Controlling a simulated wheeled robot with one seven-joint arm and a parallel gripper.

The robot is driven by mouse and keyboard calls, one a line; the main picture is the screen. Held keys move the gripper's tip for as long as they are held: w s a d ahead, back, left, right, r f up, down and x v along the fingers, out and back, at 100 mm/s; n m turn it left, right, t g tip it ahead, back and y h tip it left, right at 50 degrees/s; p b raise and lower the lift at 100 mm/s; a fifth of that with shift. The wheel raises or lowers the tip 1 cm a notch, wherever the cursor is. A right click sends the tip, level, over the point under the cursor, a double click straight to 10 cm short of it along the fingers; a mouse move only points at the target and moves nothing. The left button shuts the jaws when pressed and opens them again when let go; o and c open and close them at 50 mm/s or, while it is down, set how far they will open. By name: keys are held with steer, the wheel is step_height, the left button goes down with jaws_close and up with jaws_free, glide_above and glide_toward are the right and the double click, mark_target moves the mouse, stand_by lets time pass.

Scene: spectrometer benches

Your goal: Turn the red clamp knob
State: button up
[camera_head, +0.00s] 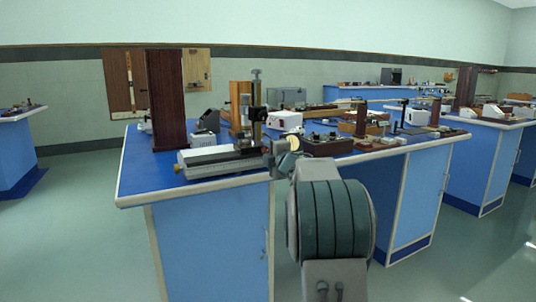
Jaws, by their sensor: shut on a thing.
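My gripper (271,149) is at the near right side of a dark upright stand (256,110) on the nearest blue bench. The stand rises from a long white-and-grey rail base (215,160). My gripper is shut at the stand's lower part, at the place of the clamp. The red clamp knob cannot be made out; my gripper and wrist cover that spot. The fingertips are small and partly hidden, so the exact grip on the knob does not show.
The nearest bench (140,185) also bears a tall dark wooden block (168,100), a white box-shaped device (284,121) and a dark wooden tray (328,147) to the right. Other blue benches stand behind and right. The floor (85,230) at left is clear.

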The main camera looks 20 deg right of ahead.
steer(key=o, duration=1)
steer(key=shift+s, duration=0.1)
steer(key=s+p, duration=0.2)
steer(key=s, duration=1.1)
steer(key=shift+s+d, duration=0.25)
steer(key=shift+s, duration=0.05)
